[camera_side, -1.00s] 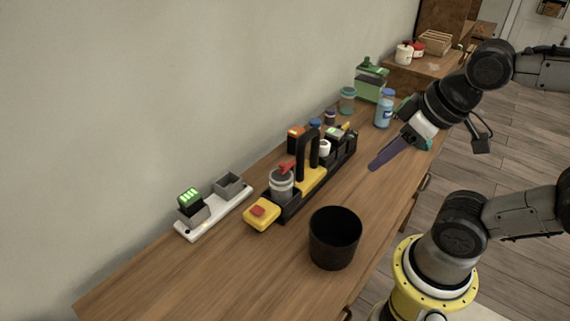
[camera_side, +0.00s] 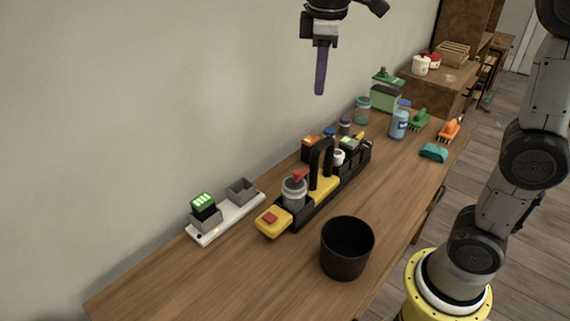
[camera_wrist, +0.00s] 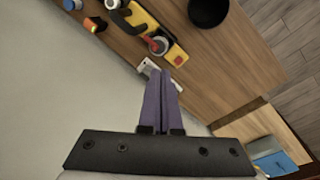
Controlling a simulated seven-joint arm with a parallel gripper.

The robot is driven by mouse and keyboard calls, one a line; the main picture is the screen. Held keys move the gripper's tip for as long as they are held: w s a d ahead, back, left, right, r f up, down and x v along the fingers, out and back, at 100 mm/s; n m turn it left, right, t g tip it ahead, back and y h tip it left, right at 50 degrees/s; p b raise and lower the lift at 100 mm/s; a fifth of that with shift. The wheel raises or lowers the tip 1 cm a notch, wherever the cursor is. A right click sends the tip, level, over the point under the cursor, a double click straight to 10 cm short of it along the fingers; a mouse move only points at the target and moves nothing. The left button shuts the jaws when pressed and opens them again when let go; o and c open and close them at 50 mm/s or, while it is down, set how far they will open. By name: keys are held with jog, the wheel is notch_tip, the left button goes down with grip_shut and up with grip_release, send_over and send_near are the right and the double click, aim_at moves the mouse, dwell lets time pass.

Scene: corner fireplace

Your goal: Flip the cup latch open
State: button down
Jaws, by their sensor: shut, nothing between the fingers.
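A grey cup (camera_side: 294,192) with a red latch (camera_side: 300,175) across its top stands at the near end of the black and yellow tool caddy (camera_side: 322,187). The cup (camera_wrist: 159,46) and its red latch (camera_wrist: 151,41) also show in the wrist view, beyond my fingertips. My gripper (camera_side: 319,92), with purple fingers, is high above the caddy, pointing down, and touches nothing. In the wrist view its fingers (camera_wrist: 160,74) are together and empty. The latch's exact position on the cup is too small to tell.
A black bin (camera_side: 346,250) stands in front of the caddy. A white charging strip (camera_side: 226,220) lies left of it. A blue bottle (camera_side: 398,124), a green brush (camera_side: 419,119) and a teal cloth (camera_side: 433,152) lie farther back. The caddy's black handle (camera_side: 321,160) rises beside the cup.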

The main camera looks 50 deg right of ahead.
jog(key=w+a+f+n+g+h, duration=0.1)
jog(key=w+a+f+n+g, duration=0.1)
jog(key=w+f, duration=1.1)
jog(key=shift+w+a+f+g, duration=0.15)
jog(key=shift+a+f+g, duration=0.45)
jog(key=shift+a, duration=0.6)
jog(key=shift+r, duration=0.1)
jog(key=shift+s+d+f, duration=0.8)
jog(key=shift+f, duration=0.95)
jog(key=shift+s+d+f, duration=0.75)
jog(key=shift+f, duration=1.05)
jog(key=shift+s+d+f, duration=0.8)
jog(key=shift+f, duration=0.95)
jog(key=shift+s+a+n, duration=0.15)
jog(key=shift+s+n, duration=0.35)
jog(key=shift+n, duration=0.4)
